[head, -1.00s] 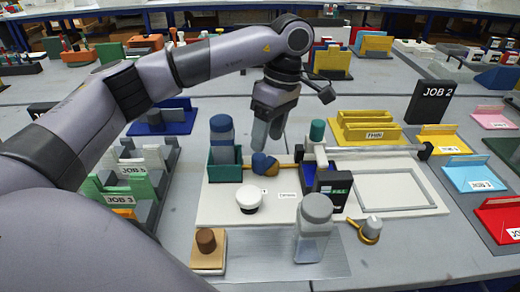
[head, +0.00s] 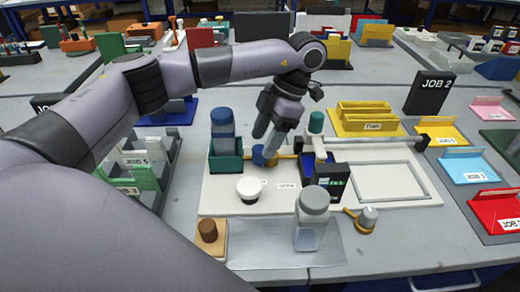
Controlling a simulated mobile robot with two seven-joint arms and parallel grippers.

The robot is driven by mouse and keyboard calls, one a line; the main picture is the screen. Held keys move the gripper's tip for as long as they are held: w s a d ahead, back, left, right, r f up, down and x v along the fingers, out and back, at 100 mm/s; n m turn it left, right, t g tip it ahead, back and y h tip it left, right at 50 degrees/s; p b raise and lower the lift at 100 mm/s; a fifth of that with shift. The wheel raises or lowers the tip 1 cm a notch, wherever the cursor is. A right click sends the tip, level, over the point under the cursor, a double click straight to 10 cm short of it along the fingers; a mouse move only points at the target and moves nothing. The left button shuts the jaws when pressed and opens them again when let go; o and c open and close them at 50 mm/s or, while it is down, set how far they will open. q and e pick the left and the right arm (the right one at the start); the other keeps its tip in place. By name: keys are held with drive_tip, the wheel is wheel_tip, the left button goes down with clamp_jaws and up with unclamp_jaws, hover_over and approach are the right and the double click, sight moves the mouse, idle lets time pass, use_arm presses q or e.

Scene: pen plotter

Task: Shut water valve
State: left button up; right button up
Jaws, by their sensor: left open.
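The water valve is a blue knob (head: 257,156) on a thin yellow pipe (head: 286,157), in the head view just right of a teal holder (head: 228,158) with a blue-capped bottle (head: 222,130). My left gripper (head: 264,146) points down at the knob with its jaws open. Its fingers cover part of the knob. I cannot tell whether they touch it or straddle it. My right gripper is not in view.
The white plotter board (head: 230,200) carries a white round cap (head: 249,189) and a dark plotter carriage (head: 324,180). In front stand a clear grey-lidded bottle (head: 312,222) and a brown-topped block (head: 209,240). A yellow rack (head: 368,119) stands behind.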

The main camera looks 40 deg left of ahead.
sight(259, 146)
use_arm(q)
drive_tip(key=shift+x, duration=1.2)
drive_tip(key=shift+s+a+f, duration=0.15)
drive_tip(key=shift+f, duration=0.35)
drive_tip(key=c, duration=1)
drive_tip(key=shift+a+m+t, duration=0.3)
drive_tip(key=shift+m, duration=0.5)
drive_tip(key=shift+c, duration=0.2)
drive_tip(key=o, duration=1)
drive_tip(key=shift+o, duration=0.2)
